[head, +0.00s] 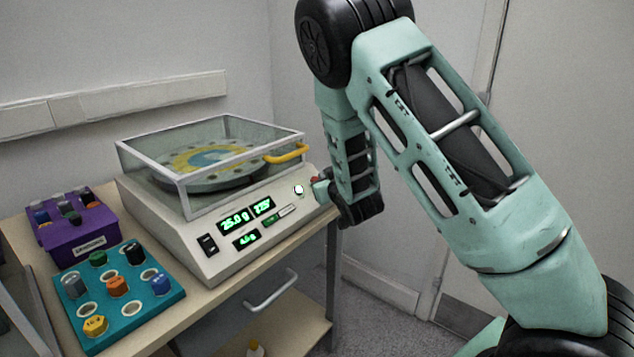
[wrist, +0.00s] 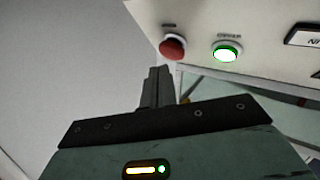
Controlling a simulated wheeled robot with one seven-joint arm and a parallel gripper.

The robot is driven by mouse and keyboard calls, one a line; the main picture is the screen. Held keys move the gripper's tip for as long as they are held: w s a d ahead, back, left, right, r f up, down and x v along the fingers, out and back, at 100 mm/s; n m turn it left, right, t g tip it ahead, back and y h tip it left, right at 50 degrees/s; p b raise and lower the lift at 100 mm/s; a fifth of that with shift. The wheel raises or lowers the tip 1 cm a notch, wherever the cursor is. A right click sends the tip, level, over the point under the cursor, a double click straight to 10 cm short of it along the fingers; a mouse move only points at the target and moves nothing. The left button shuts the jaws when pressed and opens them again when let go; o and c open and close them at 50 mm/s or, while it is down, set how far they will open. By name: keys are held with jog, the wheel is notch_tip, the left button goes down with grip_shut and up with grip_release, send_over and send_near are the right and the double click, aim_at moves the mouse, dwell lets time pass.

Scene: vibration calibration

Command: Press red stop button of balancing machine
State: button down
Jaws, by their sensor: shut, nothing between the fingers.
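The balancing machine (head: 178,232) is a cream housing with a sloped front panel, standing on the table. Its red stop button (head: 314,181) is at the panel's right end, partly hidden by my arm; in the wrist view the round red button (wrist: 173,47) shows clearly. My gripper (wrist: 158,72) is shut and empty, its fingertips just below the red button in that picture. A small gap shows between them; I cannot tell the depth. In the head view my wrist hides the fingertips. A lit green-ringed button (wrist: 226,53) sits beside the red one, also in the head view (head: 299,190).
A clear cover with a yellow handle (head: 286,154) encloses the rotor disc (head: 210,165). Left on the table (head: 222,297) are a teal tray (head: 133,310) with coloured pieces and a purple box (head: 85,236). A wall stands behind; floor is free at right.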

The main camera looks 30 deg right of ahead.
jog(key=shift+f, duration=0.1)
dwell(0.6)
jog(key=shift+w+a+f+b, duration=0.1)
jog(key=shift+w+f+b, duration=0.15)
jog(key=shift+b, duration=0.15)
jog(key=shift+w+a+f+b, duration=0.1)
jog(key=shift+w+f+b, duration=0.15)
jog(key=shift+b, duration=0.05)
dwell(0.5)
jog(key=shift+s+r, duration=0.1)
dwell(0.3)
jog(key=shift+s+d+r, duration=0.2)
jog(key=shift+s+r, duration=0.25)
jog(key=shift+r, duration=0.05)
jog(key=s+r+p, duration=0.1)
jog(key=r, duration=0.1)
jog(key=s+d+r+p, duration=0.1)
jog(key=s, duration=0.1)
jog(key=shift+d+r+p, duration=0.1)
jog(key=shift+r+p, duration=0.2)
jog(key=shift+r, duration=0.05)
dwell(0.9)
